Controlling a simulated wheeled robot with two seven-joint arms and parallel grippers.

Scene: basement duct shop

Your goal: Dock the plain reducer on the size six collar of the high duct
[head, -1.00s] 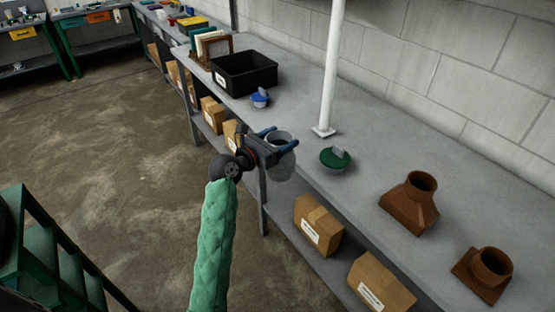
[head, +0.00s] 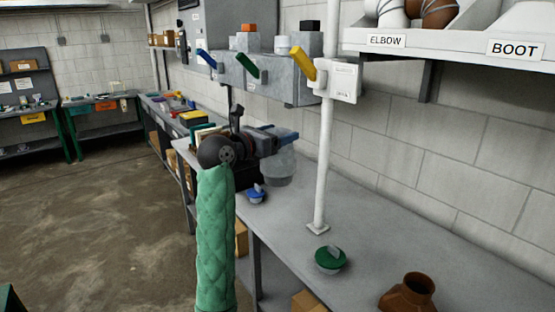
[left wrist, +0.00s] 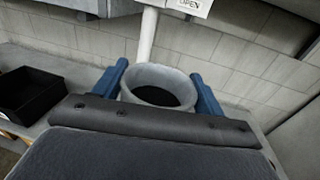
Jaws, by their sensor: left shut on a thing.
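My left gripper (head: 280,143) is shut on a light grey, hollow round piece, which looks like the plain reducer (head: 279,170), and holds it above the bench. In the left wrist view the reducer (left wrist: 152,74) sits between the two blue fingers with its round opening showing. A grey metal duct (head: 283,84) runs high along the wall, behind and above the gripper, with blue, green and yellow levers in front of it. I cannot make out a size six collar or its mark. My right gripper is not in view.
A white post (head: 325,160) with a switch box (head: 344,82) stands on the bench (head: 400,235), right of the gripper. A labelled shelf (head: 455,48) overhangs at upper right.

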